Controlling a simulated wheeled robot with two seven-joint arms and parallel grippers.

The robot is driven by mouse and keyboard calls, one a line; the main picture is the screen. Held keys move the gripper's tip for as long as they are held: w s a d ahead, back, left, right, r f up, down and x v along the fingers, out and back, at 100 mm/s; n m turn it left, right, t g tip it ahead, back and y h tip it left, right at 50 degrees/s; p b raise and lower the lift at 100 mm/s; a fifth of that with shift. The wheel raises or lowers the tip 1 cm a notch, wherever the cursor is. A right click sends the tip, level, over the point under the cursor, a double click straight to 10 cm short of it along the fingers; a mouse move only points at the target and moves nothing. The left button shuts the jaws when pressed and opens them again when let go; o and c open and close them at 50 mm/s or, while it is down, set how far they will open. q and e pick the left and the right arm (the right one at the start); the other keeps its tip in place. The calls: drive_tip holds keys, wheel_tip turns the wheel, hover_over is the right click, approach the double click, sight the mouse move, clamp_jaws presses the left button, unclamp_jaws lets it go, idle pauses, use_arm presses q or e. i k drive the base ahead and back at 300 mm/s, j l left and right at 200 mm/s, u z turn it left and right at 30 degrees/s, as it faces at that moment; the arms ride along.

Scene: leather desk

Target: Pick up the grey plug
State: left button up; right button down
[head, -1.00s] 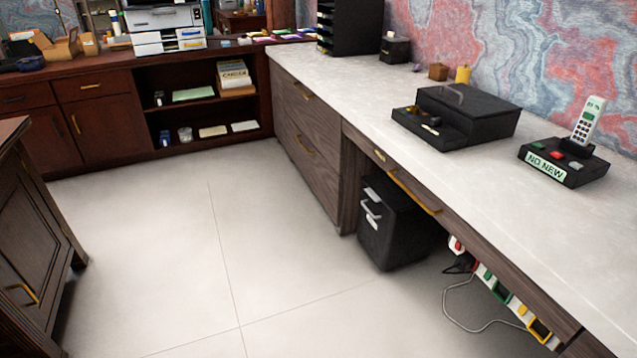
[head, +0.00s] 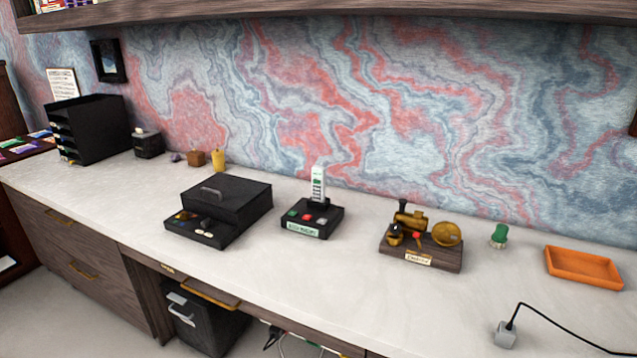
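The grey plug (head: 505,335) is a small light-grey block on the white desk top (head: 400,310), near the bottom right of the head view. A black cord (head: 555,325) rises from it, bends over and runs off to the right edge. Nothing is touching the plug. Neither of my grippers shows in the head view.
An orange tray (head: 583,268) and a green-topped stamp-like object (head: 499,235) lie behind the plug. A brass model on a wooden base (head: 420,255), a phone on a black base (head: 312,220) and a black box (head: 225,205) stand further left. The desk around the plug is clear.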

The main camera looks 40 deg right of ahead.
sight(506, 333)
drive_tip(key=z, duration=2.55)
drive_tip(key=u, duration=1.3)
drive_tip(key=k, duration=0.1)
drive_tip(key=j+z, duration=0.25)
drive_tip(key=j, duration=0.25)
drive_tip(key=j+z, duration=0.25)
drive_tip(key=j, duration=0.25)
